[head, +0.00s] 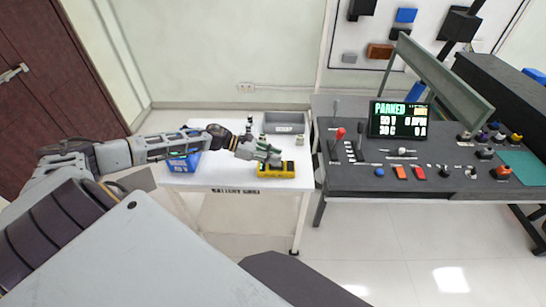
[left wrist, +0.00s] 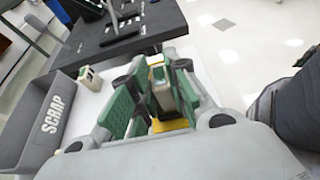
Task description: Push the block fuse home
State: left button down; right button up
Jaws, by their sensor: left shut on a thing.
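My left gripper (head: 270,158) reaches over the white bench, just above a yellow holder (head: 277,172). In the left wrist view my left gripper (left wrist: 156,98) is shut on a pale block fuse (left wrist: 162,92) between its green finger pads. The yellow holder (left wrist: 170,125) shows partly beneath the fuse and fingers. The fuse's lower end is hidden, so I cannot tell how deep it sits in the holder. My right gripper is in neither view.
A grey bin (head: 284,127) marked SCRAP in the wrist view (left wrist: 52,114) stands at the bench's back. Another small pale block (left wrist: 90,78) stands beside it. A blue bin (head: 184,164) is at left. A dark control console (head: 345,182) adjoins the bench at right.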

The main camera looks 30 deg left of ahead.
pick_arm(q)
jog(key=shift+f, duration=0.4)
jog(key=c, duration=1.6)
grip_release()
jog(key=shift+o, duration=1.2)
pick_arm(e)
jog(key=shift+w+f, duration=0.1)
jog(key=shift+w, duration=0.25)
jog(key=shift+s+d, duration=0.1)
